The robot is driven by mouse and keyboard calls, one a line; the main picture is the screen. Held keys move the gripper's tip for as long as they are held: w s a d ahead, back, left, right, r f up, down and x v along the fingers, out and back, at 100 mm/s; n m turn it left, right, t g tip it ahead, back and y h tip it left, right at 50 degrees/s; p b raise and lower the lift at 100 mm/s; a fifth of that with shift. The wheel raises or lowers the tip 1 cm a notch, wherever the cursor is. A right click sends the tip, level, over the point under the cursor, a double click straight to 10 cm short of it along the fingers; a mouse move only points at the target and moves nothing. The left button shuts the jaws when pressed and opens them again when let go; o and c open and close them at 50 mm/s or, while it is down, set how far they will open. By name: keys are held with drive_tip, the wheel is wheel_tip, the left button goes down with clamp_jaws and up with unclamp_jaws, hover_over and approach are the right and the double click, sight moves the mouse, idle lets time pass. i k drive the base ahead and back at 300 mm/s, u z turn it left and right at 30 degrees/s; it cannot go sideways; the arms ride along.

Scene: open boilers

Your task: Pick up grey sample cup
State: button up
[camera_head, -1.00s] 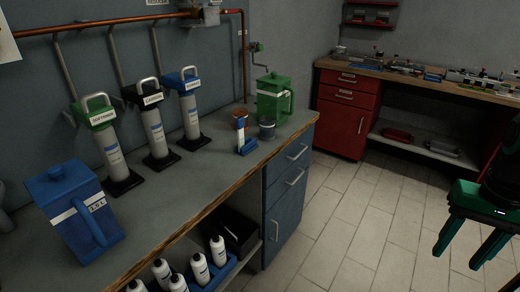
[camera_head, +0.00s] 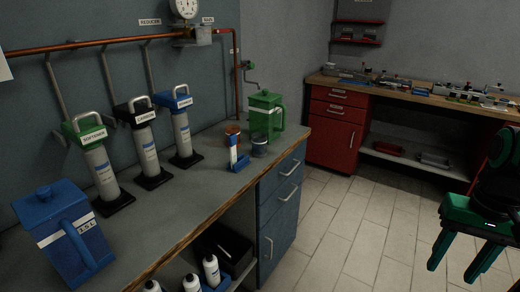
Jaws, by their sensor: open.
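A small dark grey cup (camera_head: 259,149), which looks like the grey sample cup, stands upright near the right end of the workbench (camera_head: 190,212). It is in front of a green lidded jug (camera_head: 266,113) and right of a small blue stand with a white bottle (camera_head: 237,157). A copper-brown cup (camera_head: 232,136) is behind that stand. My gripper (camera_head: 452,272) hangs at the right edge of the view, over the floor. Its two green fingers are apart with nothing between them. It is well to the right of the cup and does not touch the bench.
Three labelled cylinders with green, black and blue tops (camera_head: 182,128) stand along the wall. A blue jug (camera_head: 66,238) is at the near left. White bottles (camera_head: 211,270) sit on a shelf below. A red cabinet (camera_head: 336,128) and second bench are behind. The tiled floor (camera_head: 350,225) is clear.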

sight(259, 140)
drive_tip(key=z, duration=1.85)
drive_tip(key=k, duration=1.45)
drive_tip(key=u, duration=1.3)
drive_tip(key=i, duration=1.5)
drive_tip(key=z, duration=0.05)
